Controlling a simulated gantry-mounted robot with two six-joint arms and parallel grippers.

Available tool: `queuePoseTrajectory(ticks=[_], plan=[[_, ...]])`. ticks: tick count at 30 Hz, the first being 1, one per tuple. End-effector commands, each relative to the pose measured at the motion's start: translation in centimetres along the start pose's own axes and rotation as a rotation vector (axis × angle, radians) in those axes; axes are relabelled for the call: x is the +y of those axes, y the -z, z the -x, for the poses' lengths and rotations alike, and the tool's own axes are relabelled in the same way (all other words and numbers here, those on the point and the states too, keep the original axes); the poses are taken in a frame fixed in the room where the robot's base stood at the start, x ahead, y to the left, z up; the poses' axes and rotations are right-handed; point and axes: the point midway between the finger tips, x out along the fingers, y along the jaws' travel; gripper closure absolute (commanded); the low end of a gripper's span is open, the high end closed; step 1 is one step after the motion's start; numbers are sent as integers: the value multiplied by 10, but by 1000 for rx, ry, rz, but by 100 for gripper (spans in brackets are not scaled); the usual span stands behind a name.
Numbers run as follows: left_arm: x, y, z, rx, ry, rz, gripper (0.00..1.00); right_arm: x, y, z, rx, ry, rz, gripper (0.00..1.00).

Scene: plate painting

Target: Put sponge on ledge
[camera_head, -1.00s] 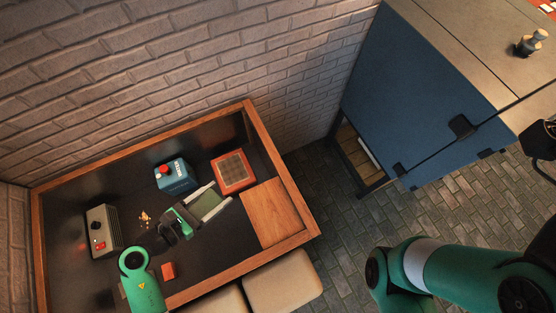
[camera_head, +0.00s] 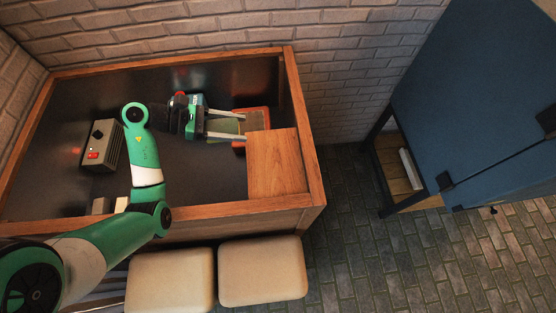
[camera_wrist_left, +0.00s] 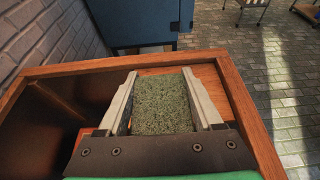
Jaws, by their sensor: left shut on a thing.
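The green sponge (camera_head: 223,127) is between the fingers of my left gripper (camera_head: 243,127), which is shut on it. In the left wrist view the rough green sponge (camera_wrist_left: 165,105) fills the gap between both fingers (camera_wrist_left: 160,74). The gripper points right, over or beside the orange-framed tray (camera_head: 265,121); I cannot tell its height. The flat wooden ledge (camera_head: 278,165) fills the table's right front corner, a little in front of and right of the fingertips. My right gripper is out of view.
A grey box with a red switch (camera_head: 103,146) is at the left. A raised wooden rim (camera_head: 293,85) borders the dark tabletop. Two beige stools (camera_head: 262,271) stand in front. The dark tabletop's middle is clear.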

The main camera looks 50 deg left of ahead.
Motion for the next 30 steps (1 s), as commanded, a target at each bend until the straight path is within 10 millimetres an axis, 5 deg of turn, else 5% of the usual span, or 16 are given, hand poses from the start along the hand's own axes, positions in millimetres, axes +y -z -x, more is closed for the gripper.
queuePoseTrajectory(ticks=[8, 17, 21, 30], plan=[[-1, 2, -8, 2, 3, 1, 83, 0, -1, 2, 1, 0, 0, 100], [-22, 6, -93, 3, 9, 1, 83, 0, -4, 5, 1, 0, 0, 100], [-28, 27, -129, 4, 5, 3, 83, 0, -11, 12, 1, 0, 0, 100], [-31, 37, -152, 1, -1, 0, 83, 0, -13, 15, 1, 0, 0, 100]])
